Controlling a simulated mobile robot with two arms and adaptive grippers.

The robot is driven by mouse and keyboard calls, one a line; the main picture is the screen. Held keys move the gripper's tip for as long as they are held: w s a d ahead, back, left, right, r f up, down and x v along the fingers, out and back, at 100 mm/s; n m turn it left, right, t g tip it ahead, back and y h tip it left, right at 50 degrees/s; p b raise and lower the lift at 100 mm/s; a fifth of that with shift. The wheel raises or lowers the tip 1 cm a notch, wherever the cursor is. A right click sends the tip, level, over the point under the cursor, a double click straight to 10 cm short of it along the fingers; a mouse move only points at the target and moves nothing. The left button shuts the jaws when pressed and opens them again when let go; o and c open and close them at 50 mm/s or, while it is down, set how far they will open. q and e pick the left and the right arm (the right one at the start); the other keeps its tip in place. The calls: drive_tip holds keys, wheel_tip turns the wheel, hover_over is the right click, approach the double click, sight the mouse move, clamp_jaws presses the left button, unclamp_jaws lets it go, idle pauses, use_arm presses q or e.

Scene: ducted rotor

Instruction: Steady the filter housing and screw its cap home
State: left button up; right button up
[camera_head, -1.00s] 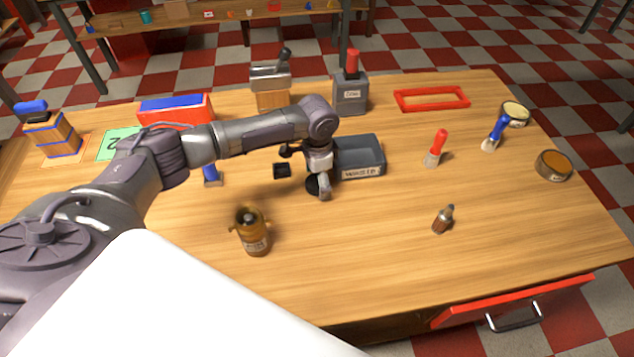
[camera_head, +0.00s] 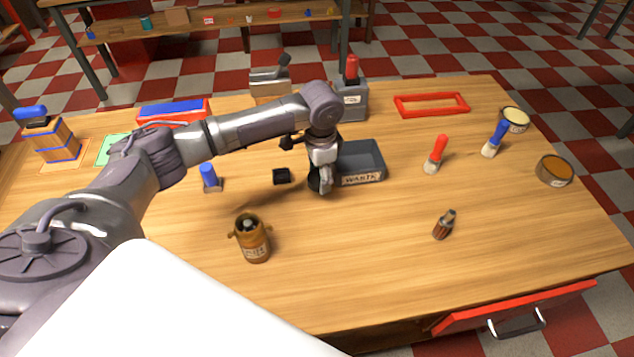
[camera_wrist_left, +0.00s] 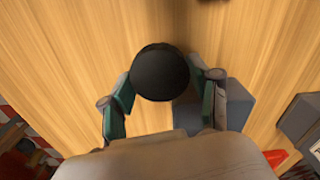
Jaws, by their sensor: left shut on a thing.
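The filter housing (camera_head: 252,238) is a brown-gold cylinder with side lugs and a label. It stands upright and open-topped at the front left of the table, with something grey inside its mouth. My left gripper (camera_head: 320,186) is in the middle of the table, to the right of and behind the housing, beside the waste tray. It is shut on a round black cap, which shows between the green-padded fingers in the left wrist view (camera_wrist_left: 160,73). In the head view the cap is mostly hidden by the fingers. My right gripper is not in view.
The grey waste tray (camera_head: 362,179) is just right of the left gripper. A small black block (camera_head: 282,176) and a blue-handled tool (camera_head: 209,178) lie to its left. A dark bottle (camera_head: 444,224) and red-handled brush (camera_head: 435,155) are further right. The front middle is clear.

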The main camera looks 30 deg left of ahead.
use_arm(q)
drive_tip(key=s+d+r, duration=0.3)
drive_tip(key=d+r, duration=0.3)
drive_tip(key=d, duration=0.4)
drive_tip(key=shift+s+b, duration=0.3)
drive_tip(key=shift+s, duration=0.05)
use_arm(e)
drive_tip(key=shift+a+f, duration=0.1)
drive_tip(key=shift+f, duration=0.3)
